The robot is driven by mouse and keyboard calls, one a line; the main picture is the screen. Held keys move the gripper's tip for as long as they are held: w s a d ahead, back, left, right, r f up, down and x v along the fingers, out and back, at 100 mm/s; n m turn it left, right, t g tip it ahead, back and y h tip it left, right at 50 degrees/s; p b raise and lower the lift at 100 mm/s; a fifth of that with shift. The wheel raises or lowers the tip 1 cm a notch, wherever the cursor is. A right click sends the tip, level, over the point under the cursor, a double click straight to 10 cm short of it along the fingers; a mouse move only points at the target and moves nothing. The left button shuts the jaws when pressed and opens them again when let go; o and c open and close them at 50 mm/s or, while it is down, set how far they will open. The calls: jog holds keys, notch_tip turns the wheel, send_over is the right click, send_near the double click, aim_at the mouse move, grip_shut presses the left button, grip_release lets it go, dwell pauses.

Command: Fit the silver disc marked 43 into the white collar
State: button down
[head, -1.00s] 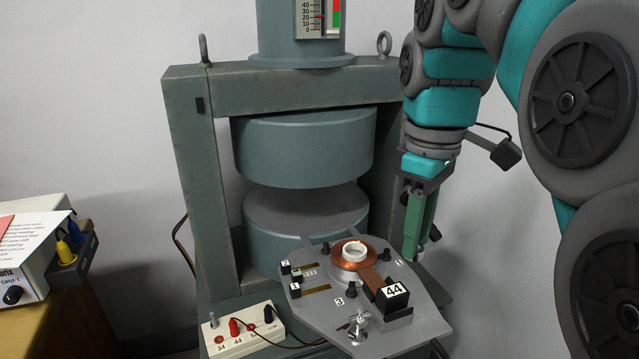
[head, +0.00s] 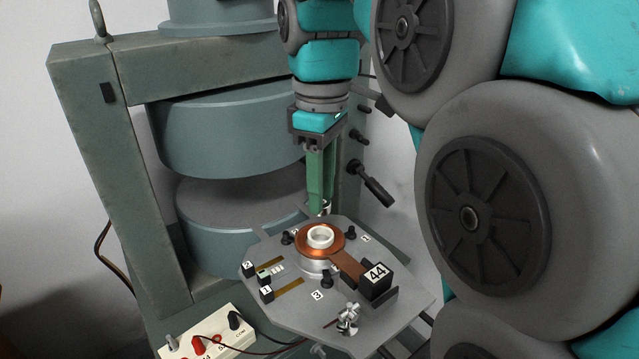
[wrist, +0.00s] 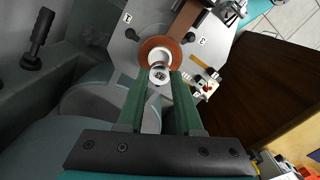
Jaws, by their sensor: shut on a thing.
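My gripper (head: 321,207) points down just behind the white collar (head: 320,237) in the head view, its green fingers close together. It is shut on a small silver disc (head: 326,207), mostly hidden by the fingers there. In the wrist view the silver disc (wrist: 160,75) sits between the fingertips (wrist: 160,77), with a dark mark on a pale label too small to read surely. The white collar (wrist: 158,57) shows partly beyond the disc, inside a copper ring. The disc is apart from the collar and looks higher than it.
The copper coil (head: 341,247) surrounds the collar on a grey plate (head: 330,318). A black block marked 44 (head: 375,281), black knobs (head: 327,279) and a metal wing screw (head: 348,319) stand nearby. The large magnet poles (head: 228,205) and frame are behind left.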

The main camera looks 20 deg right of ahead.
jog(key=shift+f+b, duration=0.85)
jog(key=shift+f, duration=1.3)
jog(key=shift+f, duration=0.75)
dwell(2.2)
jog(key=c, duration=0.5)
grip_release()
jog(key=shift+r, duration=0.1)
notch_tip(320, 180, up, 7)
jog(key=shift+f+p, duration=0.15)
jog(key=shift+p, duration=0.55)
jog(key=shift+r+p, duration=0.5)
jog(key=shift+p, duration=0.05)
jog(key=shift+s, duration=0.1)
